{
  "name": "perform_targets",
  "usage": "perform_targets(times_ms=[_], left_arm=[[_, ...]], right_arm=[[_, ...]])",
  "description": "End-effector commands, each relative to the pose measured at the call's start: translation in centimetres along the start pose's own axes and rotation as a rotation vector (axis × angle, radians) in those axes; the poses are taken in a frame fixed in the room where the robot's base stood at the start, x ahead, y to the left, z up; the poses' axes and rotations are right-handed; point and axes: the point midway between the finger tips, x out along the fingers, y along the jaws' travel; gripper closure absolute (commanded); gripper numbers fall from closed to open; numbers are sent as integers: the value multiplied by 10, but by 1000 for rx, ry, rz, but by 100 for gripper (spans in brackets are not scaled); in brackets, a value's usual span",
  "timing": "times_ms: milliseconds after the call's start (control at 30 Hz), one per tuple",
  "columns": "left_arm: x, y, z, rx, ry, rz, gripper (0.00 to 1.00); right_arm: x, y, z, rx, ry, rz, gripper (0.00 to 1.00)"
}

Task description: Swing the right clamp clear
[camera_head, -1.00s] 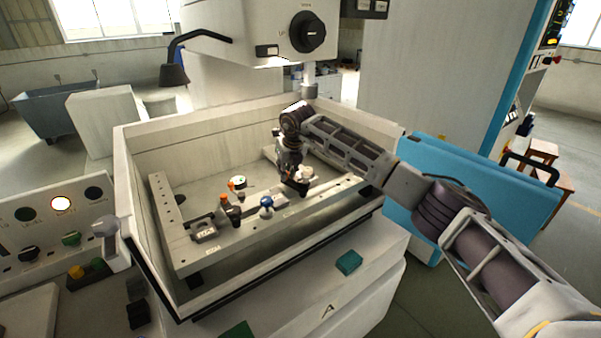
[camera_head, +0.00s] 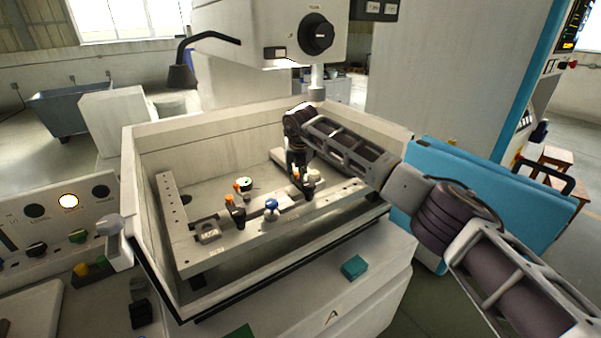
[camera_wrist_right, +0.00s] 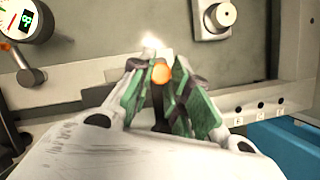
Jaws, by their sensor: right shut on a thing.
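The right clamp has an orange tip, which shows in the wrist view (camera_wrist_right: 161,74) between the green pads of my right gripper (camera_wrist_right: 160,92). My right gripper is shut on this clamp's handle. In the head view my right gripper (camera_head: 302,184) points down over the right part of the work frame (camera_head: 285,235), and its fingers hide most of the clamp. The left clamp (camera_head: 235,208), black with an orange tip, stands on the same frame further left, apart from my gripper. My left gripper is not in view.
A blue-topped knob (camera_head: 271,206) stands on the frame between the clamps. A round dial gauge (camera_wrist_right: 22,18) lies behind the frame bar. The tank wall (camera_head: 200,150) surrounds the frame, and the machine head (camera_head: 285,35) hangs above. A teal block (camera_head: 354,267) sits outside the front.

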Motion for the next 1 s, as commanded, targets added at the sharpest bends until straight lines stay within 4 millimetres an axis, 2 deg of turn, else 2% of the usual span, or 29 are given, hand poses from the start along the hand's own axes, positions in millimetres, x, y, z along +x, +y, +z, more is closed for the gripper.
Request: perform_targets(times_ms=[33, 300, 333, 500, 800, 1000], left_arm=[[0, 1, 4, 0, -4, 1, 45], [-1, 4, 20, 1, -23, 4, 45], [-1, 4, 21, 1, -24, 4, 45], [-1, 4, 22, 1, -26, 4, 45], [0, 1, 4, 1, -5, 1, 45], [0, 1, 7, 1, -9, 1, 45]], right_arm=[[-5, 1, 5, 2, -15, 3, 100], [-6, -1, 6, 3, -17, 1, 100], [-6, -1, 6, 3, -17, 1, 79], [-4, -1, 4, 3, -12, 0, 58], [-2, -1, 2, 2, -6, -1, 58], [-7, -1, 2, 2, -6, -1, 58]])
